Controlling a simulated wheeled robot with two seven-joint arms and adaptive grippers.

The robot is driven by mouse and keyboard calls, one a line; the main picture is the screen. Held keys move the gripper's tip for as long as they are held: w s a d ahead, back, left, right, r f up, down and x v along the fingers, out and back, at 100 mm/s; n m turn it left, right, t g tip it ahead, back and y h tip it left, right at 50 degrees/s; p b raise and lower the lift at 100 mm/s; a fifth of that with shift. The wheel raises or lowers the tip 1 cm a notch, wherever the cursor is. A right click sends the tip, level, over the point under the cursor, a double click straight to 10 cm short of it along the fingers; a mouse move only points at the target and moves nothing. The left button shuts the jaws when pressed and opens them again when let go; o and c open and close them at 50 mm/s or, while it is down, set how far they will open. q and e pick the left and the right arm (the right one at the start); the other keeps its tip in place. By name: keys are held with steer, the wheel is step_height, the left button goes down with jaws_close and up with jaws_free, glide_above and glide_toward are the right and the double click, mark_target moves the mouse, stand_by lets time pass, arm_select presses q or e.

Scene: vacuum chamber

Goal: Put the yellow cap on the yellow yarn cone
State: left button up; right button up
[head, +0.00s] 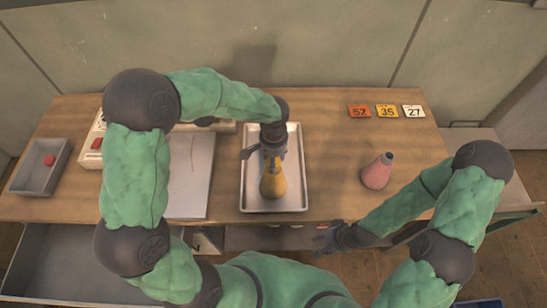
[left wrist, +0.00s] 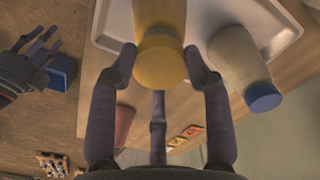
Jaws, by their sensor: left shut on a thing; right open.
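The yellow yarn cone (head: 273,184) stands upright, wide end down, in the metal tray (head: 249,200). My left gripper (head: 272,150) is directly above it, at its narrow top. In the left wrist view a yellow piece (left wrist: 160,68) lies between my left fingertips (left wrist: 160,62), with a paler yellow body behind it. The gripper is shut on this piece, which looks like the yellow cap. I cannot tell whether it is seated on the cone. My right gripper (head: 328,238) is open and empty in front of the table edge; it also shows in the left wrist view (left wrist: 28,62).
A pale cone with a blue end (left wrist: 262,95) is beside the yellow piece. A pink cone (head: 376,174) stands right of the tray. Number cards (head: 387,111) lie at the back right. A grey bin (head: 25,178) holds a red piece at the left. An open drawer (head: 60,262) juts out below.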

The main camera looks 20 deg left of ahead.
arm_select(q)
steer(key=shift+f+b, duration=0.9)
steer(key=shift+f, duration=0.35)
steer(key=o, duration=0.9)
steer(key=shift+r, duration=0.1)
step_height(320, 180, up, 12)
steer(key=shift+f, duration=0.1)
